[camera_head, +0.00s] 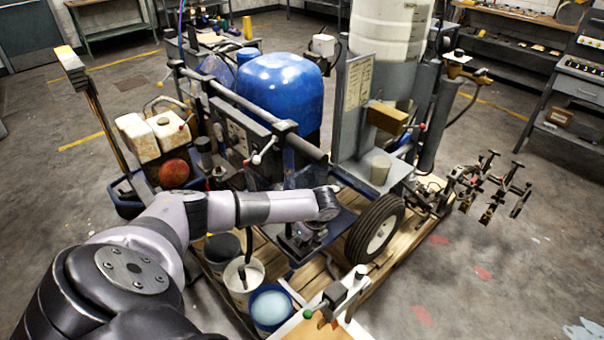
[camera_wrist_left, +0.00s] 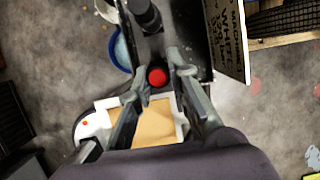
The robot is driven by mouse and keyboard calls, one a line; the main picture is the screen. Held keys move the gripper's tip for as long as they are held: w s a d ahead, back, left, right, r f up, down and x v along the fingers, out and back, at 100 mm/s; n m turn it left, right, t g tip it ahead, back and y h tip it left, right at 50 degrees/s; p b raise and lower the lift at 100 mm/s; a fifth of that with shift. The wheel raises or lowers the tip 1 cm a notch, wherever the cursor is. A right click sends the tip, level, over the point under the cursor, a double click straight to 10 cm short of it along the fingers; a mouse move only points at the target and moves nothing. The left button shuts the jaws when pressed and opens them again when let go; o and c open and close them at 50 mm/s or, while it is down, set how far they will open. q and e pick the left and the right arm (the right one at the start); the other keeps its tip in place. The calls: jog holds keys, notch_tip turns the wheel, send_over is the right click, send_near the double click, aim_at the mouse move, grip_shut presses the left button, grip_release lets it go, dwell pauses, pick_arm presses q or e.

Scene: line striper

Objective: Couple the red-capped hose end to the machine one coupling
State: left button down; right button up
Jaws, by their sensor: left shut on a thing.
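In the left wrist view the red cap (camera_wrist_left: 157,77) shows as a round red end between the two fingers of my left gripper (camera_wrist_left: 157,74). The gripper is shut on this red-capped hose end. The hose behind the cap is hidden. A dark cylindrical part (camera_wrist_left: 146,15) lies just beyond the cap in that view; I cannot tell whether it is the machine one coupling. In the head view my left gripper (camera_head: 302,238) points down at the near side of the line striper (camera_head: 280,85), left of its wheel (camera_head: 375,228). The cap cannot be made out there. My right gripper is not in view.
Near the gripper stand a white bucket (camera_head: 256,272) and a bucket of pale blue liquid (camera_head: 270,308). A metal fitting with a green knob (camera_head: 345,295) is at the lower middle. A printed board (camera_wrist_left: 228,35) is close on the right in the wrist view. Open floor lies right.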

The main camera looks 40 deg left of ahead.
pick_arm(q)
jog(key=shift+r+p, duration=0.4)
jog(key=shift+r, duration=0.25)
jog(key=shift+r+p, duration=1.3)
jog(key=shift+r, duration=0.6)
jog(key=shift+s, duration=0.1)
jog(key=shift+f, duration=0.1)
